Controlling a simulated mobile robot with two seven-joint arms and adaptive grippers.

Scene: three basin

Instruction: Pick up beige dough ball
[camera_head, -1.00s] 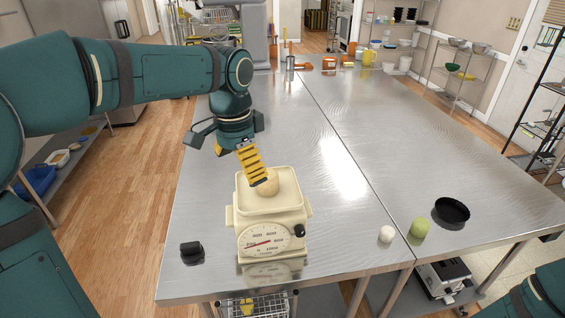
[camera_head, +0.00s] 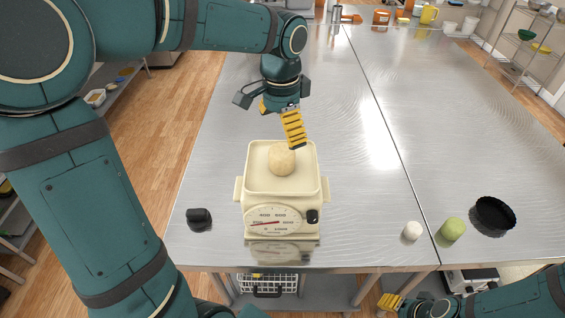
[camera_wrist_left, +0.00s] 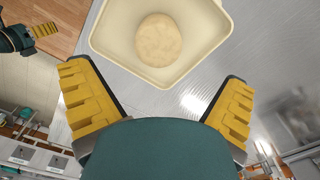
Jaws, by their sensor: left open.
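The beige dough ball (camera_head: 282,160) sits in the cream tray (camera_head: 256,181) on top of the kitchen scale (camera_head: 283,219). In the left wrist view the ball (camera_wrist_left: 158,40) lies in the tray (camera_wrist_left: 211,37), ahead of the spread yellow fingers and not between them. My left gripper (camera_head: 279,128) is open and empty, just behind the ball in the head view; one yellow finger reaches close to the ball's upper right. Whether it touches cannot be told. My right gripper (camera_head: 390,302) shows in part at the bottom edge, its opening unclear.
A small black object (camera_head: 199,219) lies left of the scale. The metal table (camera_head: 340,190) is clear behind and right of the scale.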

